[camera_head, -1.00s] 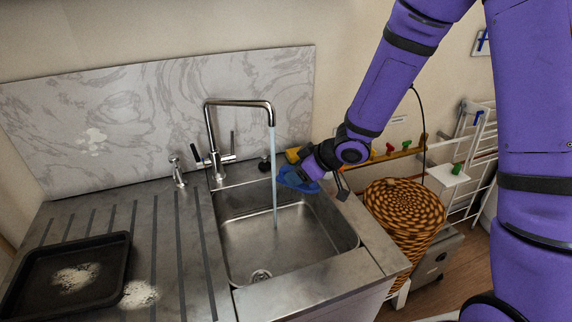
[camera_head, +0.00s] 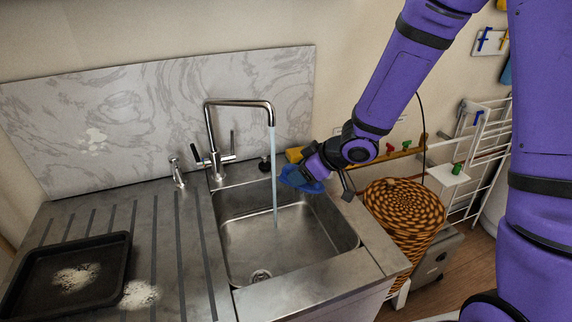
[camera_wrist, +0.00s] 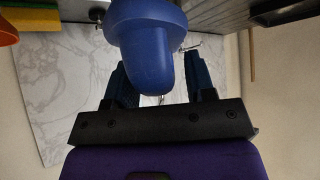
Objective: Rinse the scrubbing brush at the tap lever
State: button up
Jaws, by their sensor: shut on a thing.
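A blue scrubbing brush (camera_head: 298,179) is in my gripper (camera_head: 314,170) over the right rear of the sink in the head view. In the wrist view the blue brush (camera_wrist: 148,45) fills the upper middle, with the two dark fingers of my gripper (camera_wrist: 160,85) on either side of it. Its bristles cannot be made out. The chrome tap (camera_head: 240,103) stands behind the sink, with a dark-tipped lever (camera_head: 196,154) at its left. Water (camera_head: 274,180) runs from the spout into the sink. The brush is just right of the stream and apart from it.
The steel sink (camera_head: 300,262) holds no objects. A black tray (camera_head: 22,272) with white powder lies on the ribbed drainboard at left, with more powder beside it. A yellow sponge (camera_head: 293,155) is behind the brush. A woven basket (camera_head: 405,215) stands right of the counter.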

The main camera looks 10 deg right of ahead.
aim_at(306, 188)
jog(key=shift+s+d+r, duration=0.2)
jog(key=shift+s+r, duration=0.4)
jog(key=shift+s, duration=0.15)
jog(key=shift+s+d+r, duration=0.15)
jog(key=shift+s+r, duration=0.45)
jog(key=shift+s, duration=0.15)
